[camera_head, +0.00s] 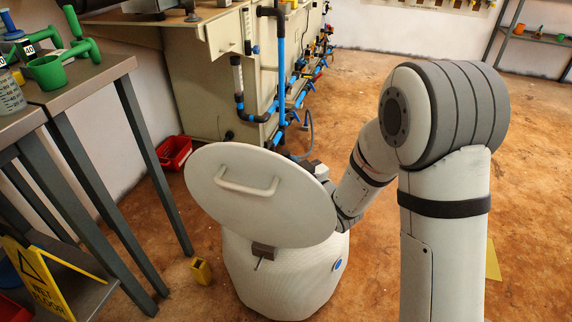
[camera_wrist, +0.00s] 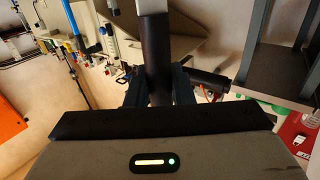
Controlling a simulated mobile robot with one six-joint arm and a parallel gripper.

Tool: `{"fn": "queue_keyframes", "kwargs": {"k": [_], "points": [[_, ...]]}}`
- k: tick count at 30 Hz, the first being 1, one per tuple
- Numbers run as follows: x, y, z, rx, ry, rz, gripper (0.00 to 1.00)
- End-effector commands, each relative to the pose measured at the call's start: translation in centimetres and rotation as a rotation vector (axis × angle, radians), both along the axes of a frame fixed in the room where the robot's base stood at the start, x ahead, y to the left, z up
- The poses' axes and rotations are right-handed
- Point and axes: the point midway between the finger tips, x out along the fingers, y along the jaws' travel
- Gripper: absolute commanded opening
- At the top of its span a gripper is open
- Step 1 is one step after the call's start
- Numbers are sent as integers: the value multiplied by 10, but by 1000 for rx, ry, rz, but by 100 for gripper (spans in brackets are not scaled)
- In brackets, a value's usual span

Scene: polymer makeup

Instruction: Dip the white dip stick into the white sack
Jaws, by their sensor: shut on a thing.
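A large white rounded container (camera_head: 290,279), the only sack-like thing in view, stands on the floor in the head view. Its round white lid (camera_head: 225,205), with a bar handle, is tilted up and hides the opening and the end of my arm. In the wrist view my gripper (camera_wrist: 158,88) is shut on a dark upright cylinder, which looks like the handle of the white dip stick (camera_wrist: 152,6); a pale part shows above it at the top edge. The stick does not show in the head view, so I cannot tell whether it is inside the container.
A grey table (camera_head: 75,88) with green and blue vessels stands at the left. A yellow wet-floor sign (camera_head: 38,280) and a small yellow block (camera_head: 201,271) are near the container. A red bin (camera_head: 174,152) and blue piping (camera_head: 281,75) stand behind. Open floor lies to the right.

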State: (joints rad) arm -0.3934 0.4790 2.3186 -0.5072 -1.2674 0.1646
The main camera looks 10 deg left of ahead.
Motion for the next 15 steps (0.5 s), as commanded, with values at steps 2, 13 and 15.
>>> {"fn": "queue_keyframes", "kwargs": {"k": [2,13,15], "points": [[0,0,15,0,-1,0,1],[0,0,59,0,-1,0,1],[0,0,68,0,-1,0,1]]}}
